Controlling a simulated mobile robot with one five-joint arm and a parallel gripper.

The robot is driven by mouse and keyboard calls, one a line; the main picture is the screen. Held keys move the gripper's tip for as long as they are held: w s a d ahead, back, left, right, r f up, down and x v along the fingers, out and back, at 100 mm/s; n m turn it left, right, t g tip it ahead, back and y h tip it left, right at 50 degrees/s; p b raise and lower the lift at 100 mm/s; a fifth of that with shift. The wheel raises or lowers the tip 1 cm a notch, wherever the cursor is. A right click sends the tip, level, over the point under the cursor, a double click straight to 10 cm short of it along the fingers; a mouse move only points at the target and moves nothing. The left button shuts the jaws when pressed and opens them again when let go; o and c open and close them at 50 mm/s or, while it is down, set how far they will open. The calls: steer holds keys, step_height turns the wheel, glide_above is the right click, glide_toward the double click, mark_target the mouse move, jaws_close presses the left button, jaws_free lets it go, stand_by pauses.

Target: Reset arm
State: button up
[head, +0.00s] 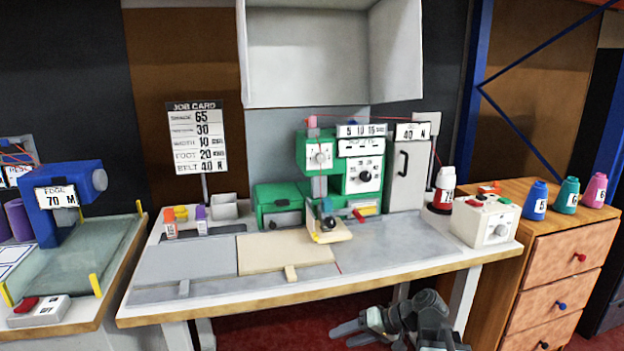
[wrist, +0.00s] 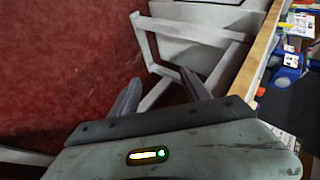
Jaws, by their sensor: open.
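My gripper (wrist: 160,88) shows in the wrist view with its two fingers apart and nothing between them. Below it are a red floor and the pale legs of a table. In the head view my folded arm (head: 405,322) is low at the bottom, in front of the sewing table (head: 330,287) and below its front edge. The fingers are apart from the table.
A green sewing machine (head: 318,150) stands on the table, with a beige rug piece (head: 262,255) and a white control box (head: 485,220). Wooden drawers (head: 560,270) with several thread cones stand at right. A blue machine (head: 75,190) is at left.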

steer(key=s+a+f+n+g+h, duration=0.1)
steer(key=s+a+f+g+h, duration=0.15)
steer(key=s+f+h, duration=0.35)
steer(key=d+f+m+h, duration=0.2)
steer(key=d+f+h, duration=0.15)
steer(key=d, duration=0.65)
step_height(320, 180, up, 30)
steer(key=p, duration=2.9)
steer(key=shift+s+a+r+g+p, duration=0.15)
steer(key=shift+a+r+g+p, duration=0.05)
steer(key=shift+a+g+p, duration=0.15)
